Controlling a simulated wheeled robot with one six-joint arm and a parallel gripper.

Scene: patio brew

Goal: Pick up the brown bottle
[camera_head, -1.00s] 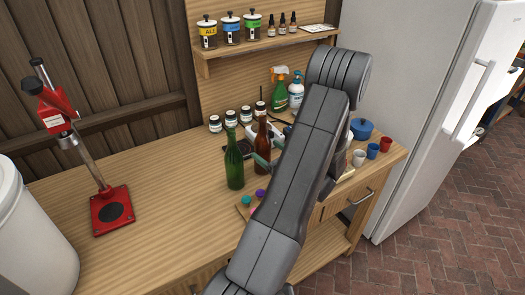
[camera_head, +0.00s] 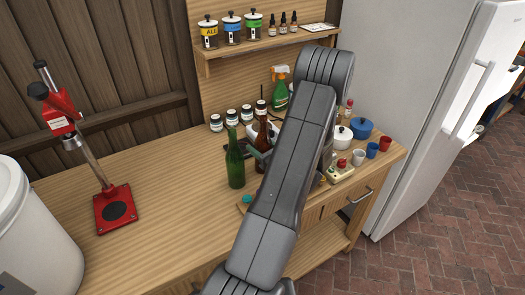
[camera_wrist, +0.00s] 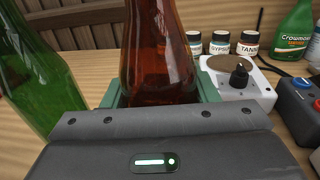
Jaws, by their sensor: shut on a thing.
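The brown bottle (camera_head: 263,134) stands upright at the back of the wooden counter, just right of the green bottle (camera_head: 236,163). My arm hides part of it in the head view. In the wrist view the brown bottle (camera_wrist: 158,48) is between the green fingers of my gripper (camera_wrist: 158,92), which is shut on its lower body. The gripper (camera_head: 256,152) shows only partly in the head view. I cannot tell whether the bottle's base touches the counter. The green bottle also stands close on the left in the wrist view (camera_wrist: 38,75).
A white device with a black knob (camera_wrist: 240,82) sits right of the bottle. Labelled jars (camera_head: 231,117) and a green spray bottle (camera_head: 279,93) stand behind. A red capper (camera_head: 113,208) and white bucket (camera_head: 30,230) are at left. The counter between capper and green bottle is clear.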

